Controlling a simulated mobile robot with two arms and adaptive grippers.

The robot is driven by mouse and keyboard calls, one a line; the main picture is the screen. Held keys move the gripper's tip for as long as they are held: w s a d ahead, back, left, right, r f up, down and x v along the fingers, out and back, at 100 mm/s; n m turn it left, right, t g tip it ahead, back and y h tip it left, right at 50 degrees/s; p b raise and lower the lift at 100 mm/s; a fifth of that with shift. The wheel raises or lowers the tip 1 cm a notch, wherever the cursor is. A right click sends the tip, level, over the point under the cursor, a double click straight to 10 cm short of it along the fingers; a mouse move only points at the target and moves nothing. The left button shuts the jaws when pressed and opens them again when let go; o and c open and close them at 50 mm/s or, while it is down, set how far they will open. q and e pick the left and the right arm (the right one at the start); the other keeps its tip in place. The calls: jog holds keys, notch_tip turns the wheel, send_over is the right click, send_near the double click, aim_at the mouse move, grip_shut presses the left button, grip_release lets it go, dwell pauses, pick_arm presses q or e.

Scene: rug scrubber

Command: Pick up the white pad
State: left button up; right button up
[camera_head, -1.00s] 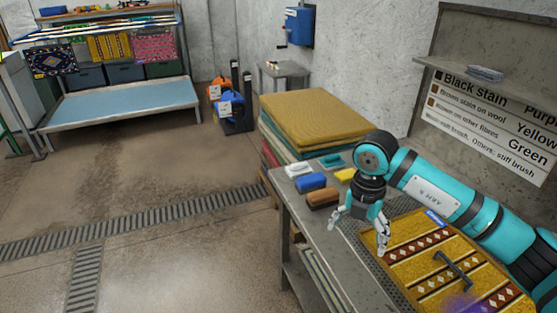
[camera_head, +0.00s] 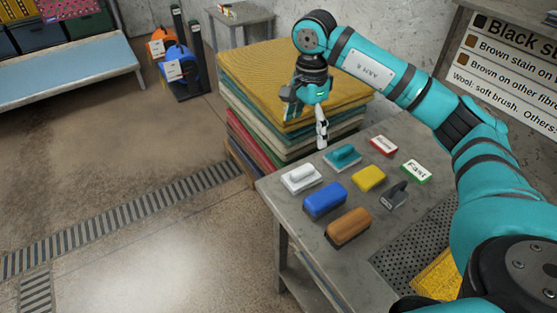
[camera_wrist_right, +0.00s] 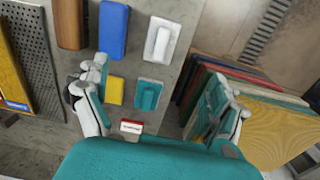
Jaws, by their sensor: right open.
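The white pad (camera_head: 301,179) has a raised white handle. It lies on the metal table near its far left corner, beside the blue brush and the teal pad. In the right wrist view the white pad (camera_wrist_right: 161,40) is at the top, just right of the blue block. My right gripper (camera_head: 308,112) is open and empty, held above the table's far edge, in front of the stacked rugs. In the right wrist view its fingers (camera_wrist_right: 165,108) are spread apart, with the teal pad (camera_wrist_right: 148,94) seen between them. My left gripper is not in view.
On the metal table (camera_head: 285,200) lie a blue brush (camera_head: 325,200), a brown brush (camera_head: 348,227), a yellow sponge (camera_head: 369,178), a black-handled tool (camera_head: 396,196) and small labelled boxes (camera_head: 416,170). A tall rug stack (camera_head: 270,85) stands right behind. Floor at left is open.

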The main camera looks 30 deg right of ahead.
jog(key=p, duration=0.2)
send_over(302, 170)
jog(key=shift+n, duration=0.3)
jog(key=f, duration=0.5)
jog(key=shift+s+f, duration=0.35)
jog(key=shift+s, duration=0.05)
jog(key=f, duration=0.3)
jog(key=f+p, duration=0.1)
jog(key=shift+w+f, duration=0.25)
jog(key=shift+f, duration=0.95)
notch_tip(302, 170, down, 5)
jog(key=shift+w+d+r+p, duration=0.1)
jog(key=shift+w+p, duration=0.05)
jog(key=shift+p, duration=1)
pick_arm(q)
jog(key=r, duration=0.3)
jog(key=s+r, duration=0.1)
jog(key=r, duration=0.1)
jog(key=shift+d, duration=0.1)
